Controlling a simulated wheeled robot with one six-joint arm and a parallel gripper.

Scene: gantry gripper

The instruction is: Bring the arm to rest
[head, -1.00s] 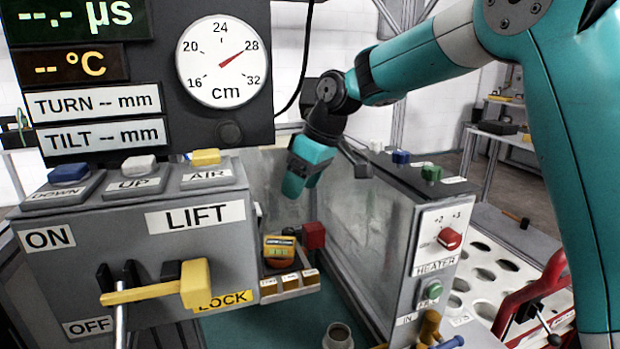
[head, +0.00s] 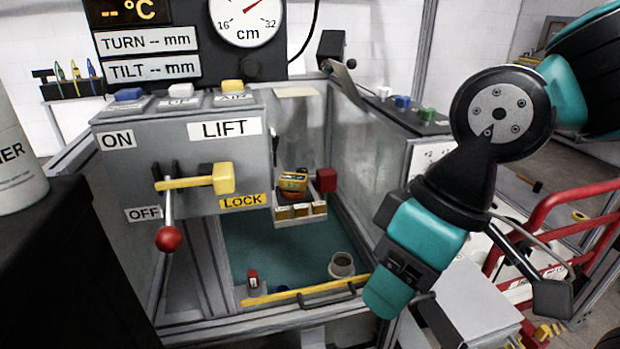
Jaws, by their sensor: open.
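My arm is folded at the right of the head view, a dark wrist joint hanging below the teal links. My gripper (head: 392,288) points down in front of the right part of the tank's front rim (head: 325,298). It is open, and I see nothing held in it. Its fingertips are small and partly hidden by its own teal body. The gripper hangs nearer to me than the tank and overlaps it in the picture, so I cannot tell the exact gap.
A grey LIFT box (head: 228,170) with a yellow lock lever (head: 215,180) and a red-knobbed lever (head: 168,238) stands left. A carrier with a yellow device (head: 293,182) hangs in the tank. A red rail (head: 545,215) is right. A dark cabinet (head: 70,270) stands near left.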

